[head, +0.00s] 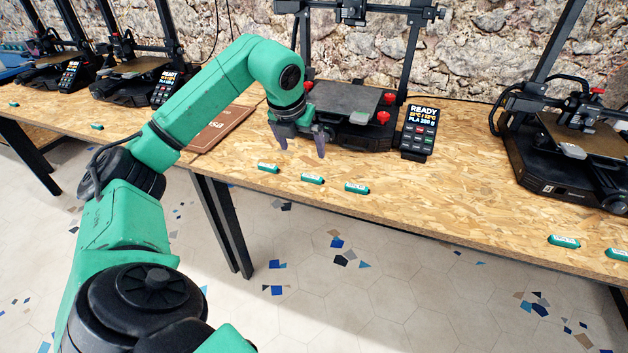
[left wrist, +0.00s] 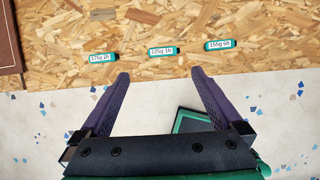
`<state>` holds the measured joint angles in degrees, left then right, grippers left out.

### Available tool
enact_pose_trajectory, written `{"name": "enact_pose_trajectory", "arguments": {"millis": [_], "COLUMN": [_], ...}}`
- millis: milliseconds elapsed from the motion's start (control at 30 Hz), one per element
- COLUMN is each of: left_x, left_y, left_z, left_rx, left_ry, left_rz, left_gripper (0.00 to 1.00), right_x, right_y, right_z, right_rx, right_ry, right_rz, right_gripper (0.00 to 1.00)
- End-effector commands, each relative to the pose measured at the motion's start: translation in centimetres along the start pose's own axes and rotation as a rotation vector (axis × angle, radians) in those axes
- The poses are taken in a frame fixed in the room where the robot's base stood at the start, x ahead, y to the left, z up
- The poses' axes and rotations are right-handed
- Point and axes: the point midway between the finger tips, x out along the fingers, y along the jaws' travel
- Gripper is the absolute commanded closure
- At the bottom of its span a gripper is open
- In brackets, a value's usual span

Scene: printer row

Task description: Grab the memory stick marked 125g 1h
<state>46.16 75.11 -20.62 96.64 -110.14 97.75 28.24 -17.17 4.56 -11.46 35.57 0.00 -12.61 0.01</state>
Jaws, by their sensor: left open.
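The memory stick marked 125g 1h (left wrist: 163,51) is a small teal stick with a white label, lying on the wooden table near its front edge. It is the middle one of three in the left wrist view, and the middle stick of the front row (head: 312,178) in the head view. My left gripper (head: 301,152) is open and empty, with its purple fingers pointing down above the table. In the left wrist view the fingertips (left wrist: 159,75) stand apart on either side of the stick's line, with the stick just beyond them. My right gripper is not in view.
Sticks marked 175g 2h (left wrist: 103,57) and 155g 5h (left wrist: 220,45) lie on either side. A printer (head: 345,110) with a keypad display (head: 419,130) stands behind. A brown mat (head: 215,130) lies left. More sticks lie far right (head: 564,241).

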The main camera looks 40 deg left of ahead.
Motion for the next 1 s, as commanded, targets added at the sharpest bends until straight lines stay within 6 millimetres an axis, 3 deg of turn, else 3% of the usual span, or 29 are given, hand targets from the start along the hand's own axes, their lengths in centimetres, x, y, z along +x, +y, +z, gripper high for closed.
{"name": "enact_pose_trajectory", "arguments": {"millis": [33, 200, 600, 833, 867, 1000], "left_x": [1.6, 5.8, 12.0, 12.5, 12.5, 12.4], "left_y": [-0.1, -0.2, -0.5, -0.4, -0.4, -0.4], "left_z": [-0.2, -0.2, -0.5, -0.5, -0.5, -0.5], "left_rx": [0.001, 0.003, 0.004, 0.005, 0.005, 0.005], "left_ry": [0.007, 0.005, 0.002, 0.000, 0.000, 0.000], "left_rz": [-0.001, -0.004, -0.007, -0.006, -0.006, -0.006], "left_gripper": [0.00, 0.00, 0.00, 0.00, 0.08, 0.61], "right_x": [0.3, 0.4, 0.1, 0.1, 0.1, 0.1], "right_y": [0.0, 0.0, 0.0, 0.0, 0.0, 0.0], "right_z": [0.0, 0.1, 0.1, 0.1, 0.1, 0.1], "right_rx": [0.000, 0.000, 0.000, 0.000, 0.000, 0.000], "right_ry": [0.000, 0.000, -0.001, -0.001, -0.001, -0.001], "right_rz": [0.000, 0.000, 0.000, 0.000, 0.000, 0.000], "right_gripper": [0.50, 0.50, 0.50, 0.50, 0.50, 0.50]}}
